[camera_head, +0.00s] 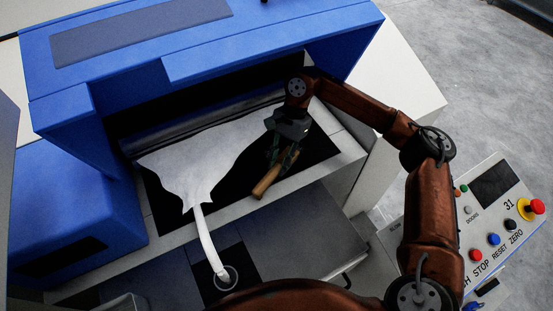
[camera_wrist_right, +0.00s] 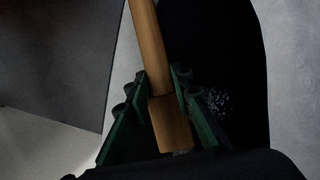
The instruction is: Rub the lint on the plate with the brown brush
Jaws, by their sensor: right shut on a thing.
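The brown brush shows its wooden handle (camera_head: 267,183) in the head view, slanting down to the left from my right gripper (camera_head: 283,157). In the right wrist view the brush (camera_wrist_right: 150,48) lies between the green fingers of my right gripper (camera_wrist_right: 157,95), which is shut on it. The black plate (camera_head: 317,150) lies under the gripper, and part of it shows in the wrist view (camera_wrist_right: 228,40). Pale specks of lint (camera_wrist_right: 217,101) lie on it, just right of the fingers. I cannot tell whether the brush touches the plate. My left gripper is out of view.
A white fibre sheet (camera_head: 195,150) covers much of the dark area and narrows into a strand running down to a round ring (camera_head: 225,278). A blue machine housing (camera_head: 200,55) overhangs behind. A control panel (camera_head: 495,225) with coloured buttons stands at the right.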

